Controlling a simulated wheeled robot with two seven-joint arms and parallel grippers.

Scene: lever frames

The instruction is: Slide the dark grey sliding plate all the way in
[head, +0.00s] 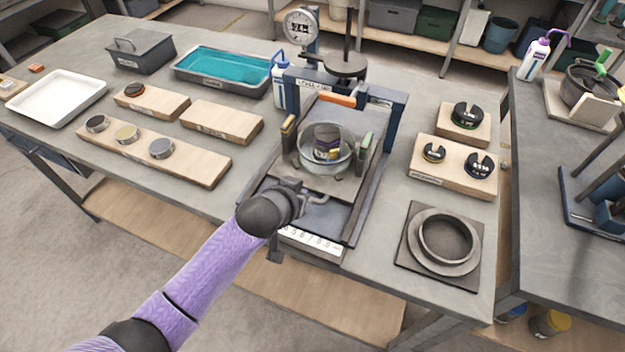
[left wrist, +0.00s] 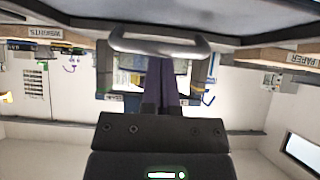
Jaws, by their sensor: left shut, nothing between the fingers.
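The dark grey sliding plate (head: 342,188) lies in the blue frame (head: 397,105) on the bench and carries a clear round cell (head: 345,160) with a dark stack inside. A grey bar handle (head: 320,198) is on the plate's front edge. It also shows in the left wrist view as a handle (left wrist: 160,45) ahead of the fingers. My left gripper (head: 300,193) is shut and empty, close to the front edge by the handle. I cannot tell whether it touches. Part of the front edge is hidden behind my wrist. My right gripper is not in view.
A dial gauge (head: 300,27) and a post stand behind the frame. A white bottle (head: 280,85) stands at its back left. Boards with slotted weights (head: 466,115) and a ring on a base (head: 445,240) are at right. Wooden boards (head: 222,121) and trays are at left.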

